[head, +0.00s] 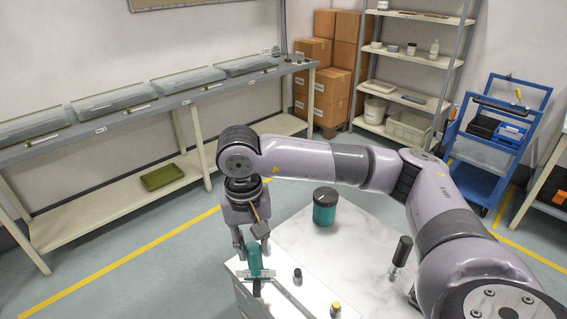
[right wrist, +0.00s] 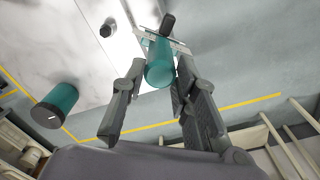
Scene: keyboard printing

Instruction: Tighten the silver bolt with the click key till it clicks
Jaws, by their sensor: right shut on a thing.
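My right gripper (head: 253,243) points down at the near left part of the white table and is shut on a teal handle, apparently the click key (head: 254,259). In the right wrist view the teal handle (right wrist: 160,66) sits between the fingers of the gripper (right wrist: 158,82), with a dark end beyond it. A light crosspiece shows by the handle. I cannot make out the silver bolt; the area under the handle is small and partly covered. My left gripper is not in view.
On the white table (head: 355,245) stand a teal jar (head: 325,208) with a black lid, a small dark bottle (head: 297,277), a yellow-capped piece (head: 335,310) and a black-handled tool (head: 401,252). A long bench (head: 100,130) runs along the left wall.

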